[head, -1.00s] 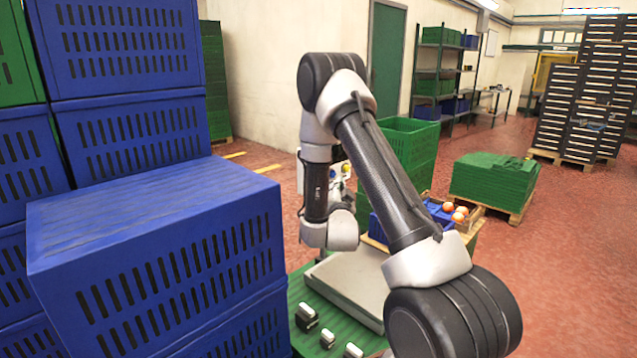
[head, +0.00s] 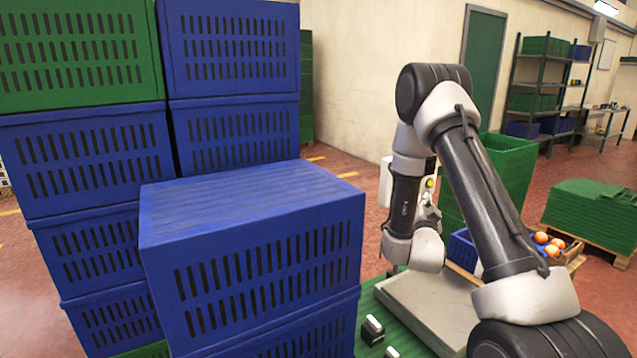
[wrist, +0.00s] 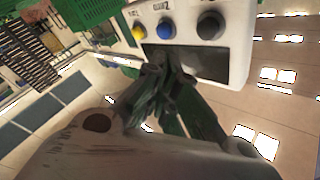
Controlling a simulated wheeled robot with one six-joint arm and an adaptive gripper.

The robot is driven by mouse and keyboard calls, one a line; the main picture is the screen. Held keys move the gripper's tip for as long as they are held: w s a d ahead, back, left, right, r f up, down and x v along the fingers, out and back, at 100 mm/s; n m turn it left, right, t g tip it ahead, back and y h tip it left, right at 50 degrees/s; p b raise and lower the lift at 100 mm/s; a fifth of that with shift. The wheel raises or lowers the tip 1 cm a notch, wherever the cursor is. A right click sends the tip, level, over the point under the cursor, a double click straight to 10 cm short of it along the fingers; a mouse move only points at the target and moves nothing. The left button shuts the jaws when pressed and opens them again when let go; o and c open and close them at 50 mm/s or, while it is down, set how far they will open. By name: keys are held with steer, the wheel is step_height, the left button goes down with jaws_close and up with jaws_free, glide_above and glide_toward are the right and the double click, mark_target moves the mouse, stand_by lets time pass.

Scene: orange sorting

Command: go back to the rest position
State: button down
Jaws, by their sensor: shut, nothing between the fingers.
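My gripper (wrist: 165,95) shows in the wrist view with its dark fingers together and nothing between them. In the wrist view a pale control box (wrist: 190,30) with a yellow, a blue and a black knob and a dark panel sits just beyond the fingertips. I cannot tell whether they touch. In the head view my arm is folded, with its elbow high and its wrist hanging over the green work area. The fingers are not clearly visible there. Part of the control box (head: 430,165) shows behind my wrist.
A large blue crate stack (head: 250,220) stands close at the left, with more blue and green crates behind. A grey flat plate (head: 420,305) lies below my wrist. Oranges (head: 548,241) sit at the right, near a green crate (head: 508,175). Red floor is open beyond.

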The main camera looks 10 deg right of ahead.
step_height(320, 180, down, 12)
steer(key=s+a+n+g+y, duration=0.1)
steer(key=a+n+g+y, duration=0.15)
steer(key=g, duration=0.25)
steer(key=s+a+f+n+g+y, duration=0.45)
steer(key=s+g, duration=0.25)
steer(key=s, duration=0.2)
steer(key=s+a+r+n, duration=0.1)
steer(key=s+r+n, duration=0.1)
steer(key=s+r, duration=1.2)
steer(key=s+a+r+n+g+y, duration=0.1)
steer(key=s+a+r+n, duration=0.1)
steer(key=s+r, duration=1.2)
step_height(320, 180, up, 4)
steer(key=shift+s+a+f+n, duration=0.1)
steer(key=shift+s+a+n, duration=0.15)
steer(key=shift+n, duration=0.35)
steer(key=shift+g, duration=0.3)
